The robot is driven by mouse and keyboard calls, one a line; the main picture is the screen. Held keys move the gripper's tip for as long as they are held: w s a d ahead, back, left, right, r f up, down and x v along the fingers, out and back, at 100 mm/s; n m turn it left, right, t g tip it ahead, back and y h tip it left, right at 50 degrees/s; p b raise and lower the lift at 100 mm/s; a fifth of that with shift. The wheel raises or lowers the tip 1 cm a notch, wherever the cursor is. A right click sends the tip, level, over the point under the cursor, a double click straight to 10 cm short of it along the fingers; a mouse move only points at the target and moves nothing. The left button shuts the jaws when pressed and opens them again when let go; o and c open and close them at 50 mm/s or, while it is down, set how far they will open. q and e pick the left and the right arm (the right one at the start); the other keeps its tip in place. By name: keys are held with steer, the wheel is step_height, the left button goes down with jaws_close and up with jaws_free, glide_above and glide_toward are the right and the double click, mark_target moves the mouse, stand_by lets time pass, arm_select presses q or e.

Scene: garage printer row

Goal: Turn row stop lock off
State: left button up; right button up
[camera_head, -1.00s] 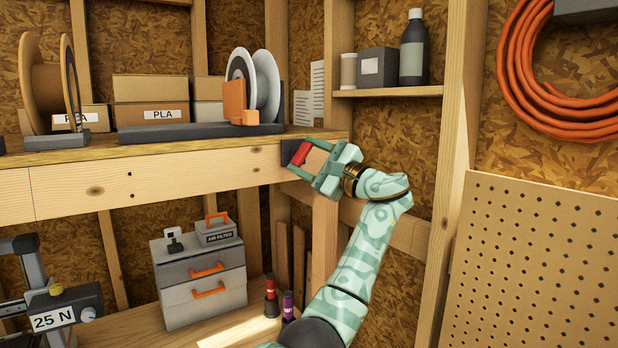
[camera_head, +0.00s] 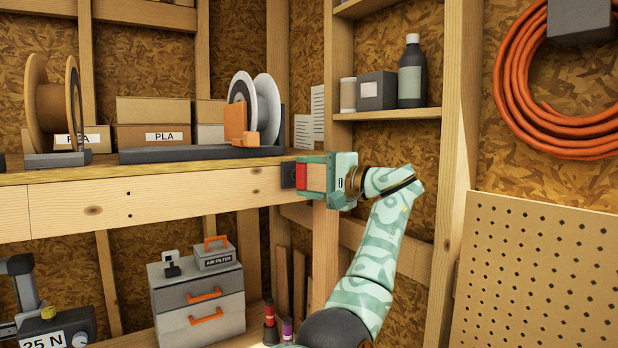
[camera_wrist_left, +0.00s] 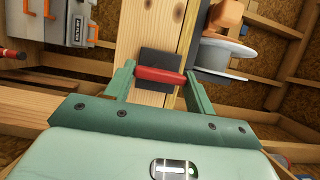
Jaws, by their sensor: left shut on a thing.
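The row stop lock shows as a red handle (camera_head: 302,176) on a dark square plate (camera_head: 288,175) at the right end of the upper shelf's wooden front beam. My left gripper (camera_head: 312,177) is at it from the right, shut on the red handle. In the left wrist view the handle (camera_wrist_left: 158,75) runs crosswise between the two green fingers, in front of the dark plate (camera_wrist_left: 156,57). In the head view the handle now stands upright. My right gripper is in neither view.
The upper shelf (camera_head: 60,178) holds spools (camera_head: 50,112) and PLA boxes (camera_head: 152,137). Below stand a grey drawer case (camera_head: 200,295) and small red- and purple-topped bottles. A wooden post is just under my gripper. A pegboard (camera_head: 540,270) leans at right.

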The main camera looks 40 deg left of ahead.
arm_select(q)
steer(key=shift+f, duration=0.1)
stand_by(0.4)
steer(key=o, duration=1)
steer(key=shift+w+d, duration=0.3)
steer(key=shift+d, duration=2.4)
steer(key=shift+w+d, duration=0.3)
steer(key=shift+d, duration=2.4)
steer(key=shift+w+d, duration=0.3)
steer(key=shift+d, duration=2.4)
